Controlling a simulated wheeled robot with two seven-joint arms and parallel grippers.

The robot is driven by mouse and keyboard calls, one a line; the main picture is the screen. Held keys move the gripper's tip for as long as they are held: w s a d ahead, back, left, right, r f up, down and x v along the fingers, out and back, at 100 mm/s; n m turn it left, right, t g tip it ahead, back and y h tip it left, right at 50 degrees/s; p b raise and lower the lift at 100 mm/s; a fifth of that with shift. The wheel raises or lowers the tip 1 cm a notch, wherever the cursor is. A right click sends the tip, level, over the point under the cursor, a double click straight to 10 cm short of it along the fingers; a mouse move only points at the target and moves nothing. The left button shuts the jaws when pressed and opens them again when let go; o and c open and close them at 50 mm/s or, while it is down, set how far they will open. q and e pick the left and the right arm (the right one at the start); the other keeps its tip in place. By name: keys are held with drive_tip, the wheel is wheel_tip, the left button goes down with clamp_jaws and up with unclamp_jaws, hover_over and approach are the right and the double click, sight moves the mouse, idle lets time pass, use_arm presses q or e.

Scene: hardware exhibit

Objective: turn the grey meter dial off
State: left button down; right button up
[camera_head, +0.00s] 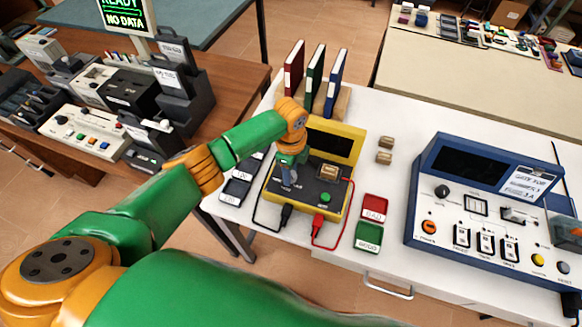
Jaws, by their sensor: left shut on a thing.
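The meter is a yellow-framed case with a dark face (309,193) and a dark screen (329,146), standing on the white table. My left gripper (289,178) reaches down over the left part of its face. It is shut on the grey dial (291,184), which is mostly hidden by the gripper, so its pointing direction cannot be told. A green button (325,197) and a small tan block (328,172) are on the face to the right. Black and red leads plug into the front. My right gripper is not in view.
Red (374,208) and green (368,237) trays lie right of the meter. A blue instrument (490,200) stands farther right. Three binders (315,78) stand behind. Dark trays (237,190) lie left of the meter. Two tan blocks (384,150) sit behind the red tray.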

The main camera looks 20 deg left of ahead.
use_arm(q)
drive_tip(key=shift+n, duration=0.4)
drive_tip(key=shift+c, duration=2.1)
unclamp_jaws()
drive_tip(key=shift+a, duration=0.1)
wheel_tip(320, 180, up, 7)
